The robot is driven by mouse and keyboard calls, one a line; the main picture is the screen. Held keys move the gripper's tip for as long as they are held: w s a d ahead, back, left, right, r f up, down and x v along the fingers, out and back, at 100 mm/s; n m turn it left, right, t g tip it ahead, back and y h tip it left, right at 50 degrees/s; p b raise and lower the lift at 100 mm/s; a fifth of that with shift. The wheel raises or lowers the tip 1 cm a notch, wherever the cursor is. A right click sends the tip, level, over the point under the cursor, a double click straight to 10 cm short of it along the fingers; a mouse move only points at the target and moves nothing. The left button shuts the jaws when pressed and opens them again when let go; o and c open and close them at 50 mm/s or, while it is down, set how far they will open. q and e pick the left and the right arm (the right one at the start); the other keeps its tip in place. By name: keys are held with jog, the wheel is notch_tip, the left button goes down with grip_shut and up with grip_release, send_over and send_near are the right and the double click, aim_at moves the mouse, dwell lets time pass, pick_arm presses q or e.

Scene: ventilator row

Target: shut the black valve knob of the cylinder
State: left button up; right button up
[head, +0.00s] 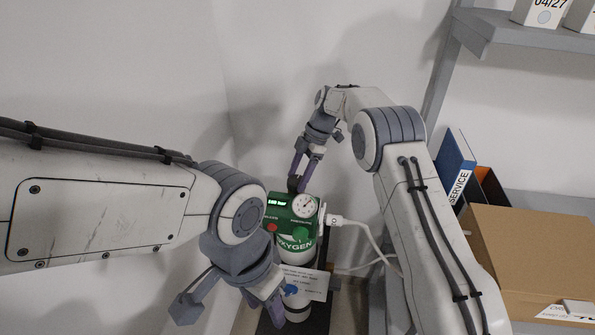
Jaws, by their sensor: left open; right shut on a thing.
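The oxygen cylinder (297,256) stands upright in the corner, with a green head carrying a lit display and a round white gauge (304,205). The black valve knob (294,183) is on top of the head, mostly hidden by my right gripper. My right gripper (297,178) reaches down from above and is shut on the knob. My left gripper (228,314) is lower and to the left, open and empty, in front of the cylinder's lower part as seen from here. A white tag (306,281) hangs on the cylinder.
A white connector (338,220) with a pale hose leaves the head's right side. At the right are a cardboard box (535,255), a blue service binder (456,175) and a grey shelf (520,37). White walls close in behind and left.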

jog(key=shift+w+d+n+g+h+p, duration=0.15)
jog(key=shift+n+g+h+p, duration=0.15)
jog(key=shift+n+p, duration=0.6)
jog(key=shift+n, duration=0.3)
jog(key=o, duration=1.4)
jog(key=shift+c, duration=0.2)
jog(key=p+v, duration=0.6)
jog(key=v, duration=0.4)
jog(key=shift+r+p, duration=0.15)
jog(key=shift+p, duration=0.15)
jog(key=shift+w, duration=0.1)
